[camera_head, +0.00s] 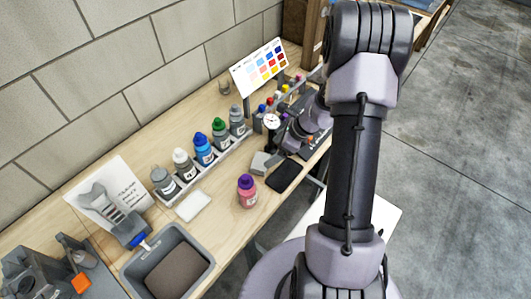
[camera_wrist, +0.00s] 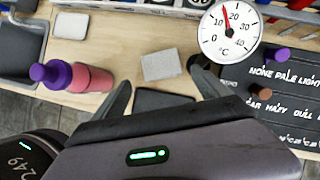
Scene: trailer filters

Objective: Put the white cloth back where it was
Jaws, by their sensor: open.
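A flat white square (camera_head: 193,206), which looks like the white cloth, lies on the wooden bench in front of the bottle rack. It also shows at the upper left of the wrist view (camera_wrist: 71,25). A light grey block or folded cloth (camera_wrist: 163,64) lies in front of my gripper in the wrist view; it also shows in the head view (camera_head: 260,163). I cannot tell its material. My gripper (camera_wrist: 162,80) is open and empty, its fingers spread to either side below the grey piece. A dark flat pad (camera_wrist: 160,99) lies between the fingers, partly hidden.
A pink bottle with a purple cap (camera_head: 247,191) stands near the bench's front edge. A rack of bottles (camera_head: 195,183), a grey tub (camera_head: 207,244), a dial thermometer (camera_wrist: 229,32) and a colour chart (camera_head: 259,67) are nearby. A black lettered board (camera_wrist: 275,85) lies right of my gripper.

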